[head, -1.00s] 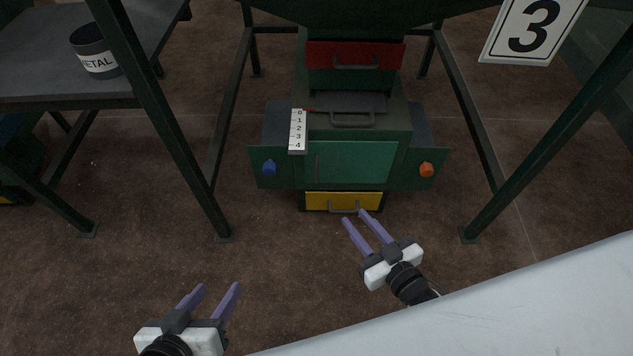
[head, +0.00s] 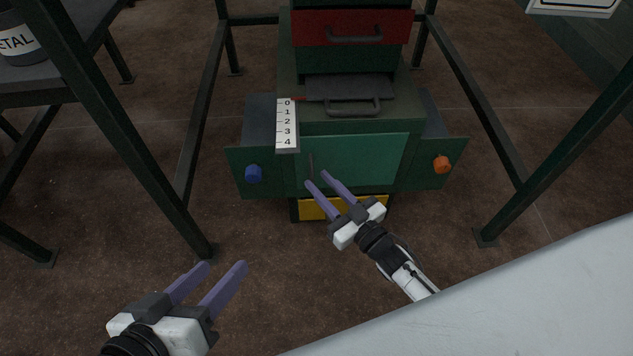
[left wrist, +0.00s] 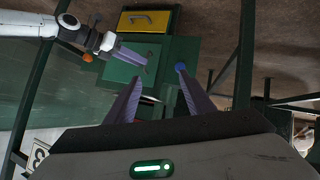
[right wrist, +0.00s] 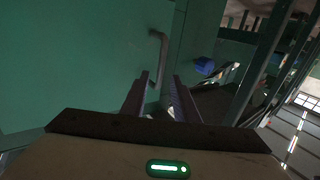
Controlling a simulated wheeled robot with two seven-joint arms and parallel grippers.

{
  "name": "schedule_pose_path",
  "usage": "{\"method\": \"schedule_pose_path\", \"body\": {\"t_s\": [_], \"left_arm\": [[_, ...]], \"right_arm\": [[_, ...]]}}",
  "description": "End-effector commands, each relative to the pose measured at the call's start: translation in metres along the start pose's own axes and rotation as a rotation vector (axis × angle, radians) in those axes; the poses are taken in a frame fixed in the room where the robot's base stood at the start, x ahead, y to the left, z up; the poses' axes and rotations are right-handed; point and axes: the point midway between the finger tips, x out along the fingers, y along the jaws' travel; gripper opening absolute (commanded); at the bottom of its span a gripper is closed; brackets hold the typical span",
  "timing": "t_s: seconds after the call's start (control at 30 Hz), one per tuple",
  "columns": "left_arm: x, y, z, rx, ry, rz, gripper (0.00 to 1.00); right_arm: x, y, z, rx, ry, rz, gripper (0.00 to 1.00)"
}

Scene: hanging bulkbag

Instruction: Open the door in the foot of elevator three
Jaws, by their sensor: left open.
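The foot of the elevator is a dark green cabinet with a lighter green door (head: 360,160) on its front. The door looks closed. A vertical grey handle (head: 311,166) is near the door's left edge; it also shows in the right wrist view (right wrist: 160,55). My right gripper (head: 316,179) is open in front of the door, fingertips close to the handle's lower end. In the right wrist view the handle appears ahead between the two fingers; contact cannot be told. My left gripper (head: 224,268) is open and empty, low at the left, away from the cabinet.
A yellow drawer (head: 318,210) is below the door, partly behind my right gripper. A blue knob (head: 253,173) and an orange knob (head: 441,164) are on side panels. A scale plate (head: 286,124), grey tray handle (head: 353,108) and red drawer (head: 352,28) are above. Frame legs (head: 120,130) stand around.

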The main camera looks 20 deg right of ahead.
Motion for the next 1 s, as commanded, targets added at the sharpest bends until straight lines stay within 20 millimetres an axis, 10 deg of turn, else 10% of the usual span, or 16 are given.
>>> {"method": "schedule_pose_path", "body": {"t_s": [0.5,0.7,1.0], "left_arm": [[-0.002,0.006,-0.005,-0.01,0.032,0.024,0.48],[-0.002,0.006,-0.006,-0.009,0.033,0.024,0.48],[-0.003,0.006,-0.007,-0.008,0.033,0.023,0.48]], "right_arm": [[0.024,0.0,0.0,0.0,-0.001,-0.001,0.27],[0.024,0.0,0.0,0.0,-0.001,0.0,0.0],[0.02,0.001,0.0,-0.001,-0.001,-0.003,0.0]]}}
